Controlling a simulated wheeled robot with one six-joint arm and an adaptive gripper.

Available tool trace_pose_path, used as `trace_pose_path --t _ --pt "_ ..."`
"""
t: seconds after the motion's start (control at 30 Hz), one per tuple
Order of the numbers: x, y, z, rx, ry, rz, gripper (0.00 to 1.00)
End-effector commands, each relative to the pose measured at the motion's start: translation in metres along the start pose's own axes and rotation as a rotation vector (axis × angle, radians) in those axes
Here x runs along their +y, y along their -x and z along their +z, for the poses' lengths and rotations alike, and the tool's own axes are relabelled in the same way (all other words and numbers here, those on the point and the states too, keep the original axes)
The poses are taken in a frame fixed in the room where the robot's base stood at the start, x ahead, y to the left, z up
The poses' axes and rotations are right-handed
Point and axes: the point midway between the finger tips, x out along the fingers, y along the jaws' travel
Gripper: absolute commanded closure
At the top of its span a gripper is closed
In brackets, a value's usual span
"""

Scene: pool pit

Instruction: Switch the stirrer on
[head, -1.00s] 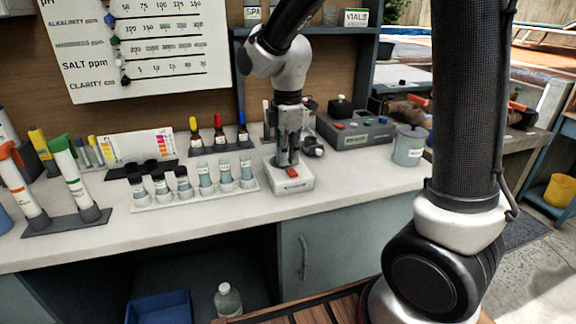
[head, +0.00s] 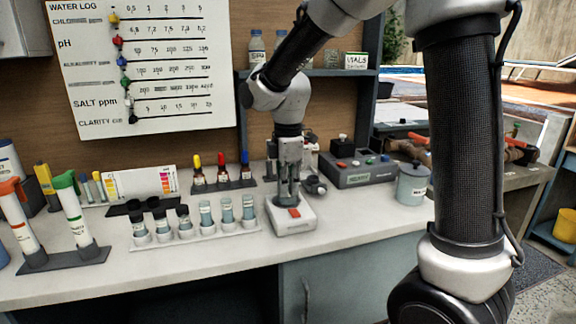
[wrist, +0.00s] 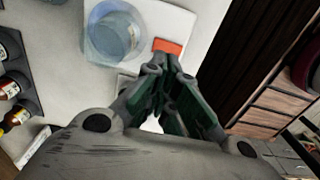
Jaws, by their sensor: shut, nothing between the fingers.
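The stirrer (head: 290,227) is a small white box on the counter, with an orange-red switch (head: 295,213) on its near side. In the wrist view a clear, bluish round vessel (wrist: 115,37) stands on the stirrer, and the switch (wrist: 168,46) is just beyond my fingertips. My gripper (head: 289,203) points down over the stirrer, shut and empty. Its tips are very close to the switch; I cannot tell whether they touch it. My gripper hides part of the stirrer's top in the head view.
A rack of several vials (head: 195,232) stands left of the stirrer. Dropper bottles (head: 222,172) are behind it. A grey control box (head: 357,170) and a lidded grey pot (head: 412,185) stand to the right. The counter's front strip (head: 180,275) is clear.

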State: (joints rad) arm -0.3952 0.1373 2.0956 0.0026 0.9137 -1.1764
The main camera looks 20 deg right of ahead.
Motion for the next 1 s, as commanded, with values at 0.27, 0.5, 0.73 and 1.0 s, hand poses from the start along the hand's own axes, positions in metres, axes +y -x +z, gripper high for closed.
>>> trace_pose_path --t 0.27,0.5,0.73,1.0 --pt "0.006 0.06 -0.006 0.002 -0.004 0.005 1.0" --pt "0.012 0.107 -0.006 0.001 -0.003 0.003 1.0" --pt "0.014 0.127 -0.006 0.0 -0.003 0.001 1.0" --pt "0.014 0.129 -0.006 0.0 -0.003 0.0 1.0"
